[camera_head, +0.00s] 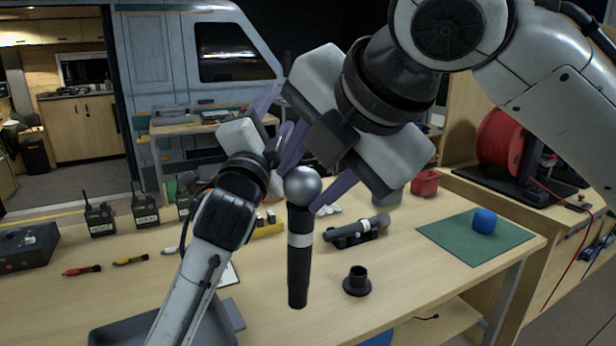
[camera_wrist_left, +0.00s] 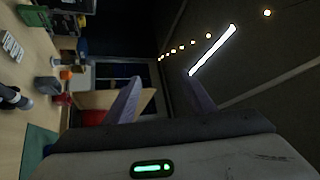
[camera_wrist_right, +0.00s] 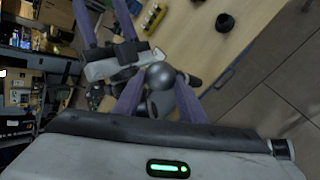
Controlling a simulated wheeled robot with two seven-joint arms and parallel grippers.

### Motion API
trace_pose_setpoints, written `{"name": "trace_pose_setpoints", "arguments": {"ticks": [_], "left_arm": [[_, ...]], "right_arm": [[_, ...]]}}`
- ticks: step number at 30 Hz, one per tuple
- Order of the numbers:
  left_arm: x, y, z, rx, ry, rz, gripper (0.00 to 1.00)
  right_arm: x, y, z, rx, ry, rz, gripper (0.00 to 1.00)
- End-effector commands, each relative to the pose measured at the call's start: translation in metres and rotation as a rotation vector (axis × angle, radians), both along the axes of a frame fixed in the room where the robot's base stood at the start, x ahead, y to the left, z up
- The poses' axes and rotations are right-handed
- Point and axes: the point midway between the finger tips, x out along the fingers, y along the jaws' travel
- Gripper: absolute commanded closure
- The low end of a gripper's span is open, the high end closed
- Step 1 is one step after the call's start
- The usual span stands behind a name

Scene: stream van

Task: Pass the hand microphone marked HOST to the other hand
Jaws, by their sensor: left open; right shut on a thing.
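A black hand microphone (camera_head: 298,262) with a silver ball head and a white band hangs nearly upright above the table in the head view. No marking on it is legible. My right gripper (camera_head: 304,186) is shut on it just around the ball head; the ball (camera_wrist_right: 160,75) also shows between its fingers in the right wrist view. My left gripper (camera_head: 277,112) is open and empty, just left of and above the ball head, its fingers pointing up and away from the microphone. In the left wrist view nothing is between its fingers (camera_wrist_left: 163,98).
A second microphone (camera_head: 362,230) lies in a black cradle. A black round holder (camera_head: 357,281) stands in front of it. A blue object (camera_head: 485,220) sits on a green mat (camera_head: 455,238), with a red container (camera_head: 426,182) behind. Several radios (camera_head: 145,210) and pens (camera_head: 131,260) are at left.

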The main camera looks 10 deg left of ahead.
Motion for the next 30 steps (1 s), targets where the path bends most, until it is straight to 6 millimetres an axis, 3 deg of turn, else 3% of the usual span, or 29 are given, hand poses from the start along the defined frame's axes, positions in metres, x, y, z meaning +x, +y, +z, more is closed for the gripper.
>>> {"name": "trace_pose_setpoints", "arguments": {"ticks": [1,8,14,18,21,27,30], "left_arm": [[-0.002,0.002,-0.031,-0.021,0.055,-0.016,0.50],[-0.028,0.007,-0.154,-0.118,0.289,-0.095,0.50],[-0.076,0.009,-0.253,-0.207,0.490,-0.160,0.50],[-0.121,0.007,-0.311,-0.271,0.626,-0.209,0.50],[-0.153,-0.012,-0.338,-0.374,0.702,-0.298,0.50],[-0.208,-0.058,-0.364,-0.650,0.828,-0.487,0.50],[-0.229,-0.065,-0.391,-0.794,0.902,-0.486,0.50]], "right_arm": [[0.000,0.000,0.001,0.002,-0.002,0.000,0.98],[0.000,0.000,0.001,0.001,-0.002,0.000,0.98],[0.000,0.000,0.001,0.001,-0.002,0.000,0.98],[0.000,0.000,0.001,0.001,-0.002,0.000,0.98],[0.000,0.000,0.001,0.002,-0.002,0.000,0.98],[0.000,0.000,0.001,0.001,-0.002,0.000,0.98],[0.000,0.000,0.001,0.001,-0.002,0.000,0.98]]}}
